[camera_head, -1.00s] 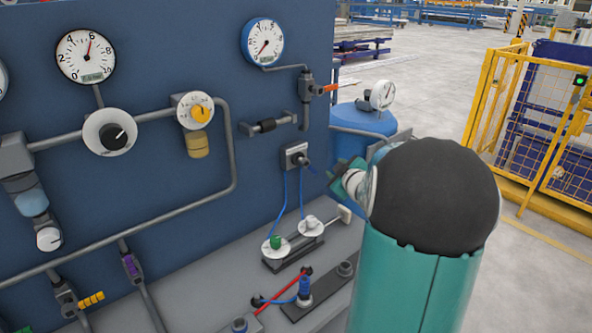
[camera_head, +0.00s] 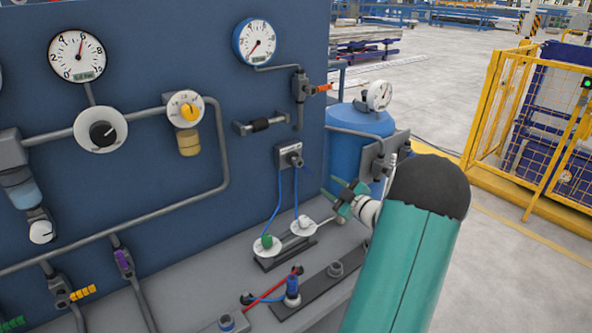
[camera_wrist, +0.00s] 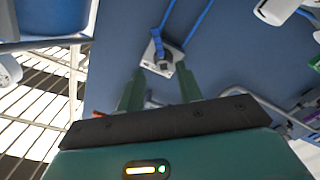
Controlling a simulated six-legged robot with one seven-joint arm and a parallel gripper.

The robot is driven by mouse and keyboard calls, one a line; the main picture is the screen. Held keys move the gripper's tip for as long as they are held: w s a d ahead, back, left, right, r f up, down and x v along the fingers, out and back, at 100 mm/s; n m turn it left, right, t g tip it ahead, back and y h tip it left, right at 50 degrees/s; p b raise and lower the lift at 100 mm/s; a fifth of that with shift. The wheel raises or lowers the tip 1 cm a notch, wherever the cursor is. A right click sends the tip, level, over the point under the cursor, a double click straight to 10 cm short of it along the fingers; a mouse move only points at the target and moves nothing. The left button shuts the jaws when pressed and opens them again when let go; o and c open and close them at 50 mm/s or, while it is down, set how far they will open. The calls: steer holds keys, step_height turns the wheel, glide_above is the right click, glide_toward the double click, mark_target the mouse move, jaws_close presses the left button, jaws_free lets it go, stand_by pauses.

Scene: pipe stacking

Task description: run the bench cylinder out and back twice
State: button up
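The bench cylinder (camera_head: 284,243) lies on the grey bench top, with a green-topped and a white-topped round fitting. A thin rod (camera_head: 325,220) shows at its right end; my gripper is close to the rod's far end in this picture, so I cannot tell how far it is out. Two blue hoses run from the fittings up to a grey valve (camera_head: 289,156) on the blue panel. My gripper (camera_head: 345,198) is right of and below the valve. In the wrist view, my gripper's green fingers (camera_wrist: 159,70) are apart and empty. The valve (camera_wrist: 161,57) is ahead of them, with its hoses.
A blue tank (camera_head: 355,130) stands right of the panel. A red rod and a blue fitting (camera_head: 292,290) are on the front of the bench. A yellow fence (camera_head: 510,110) stands farther right.

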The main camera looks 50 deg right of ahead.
mark_target(306, 170)
steer(key=x, duration=1.3)
steer(key=shift+w+d, duration=0.2)
jaws_close()
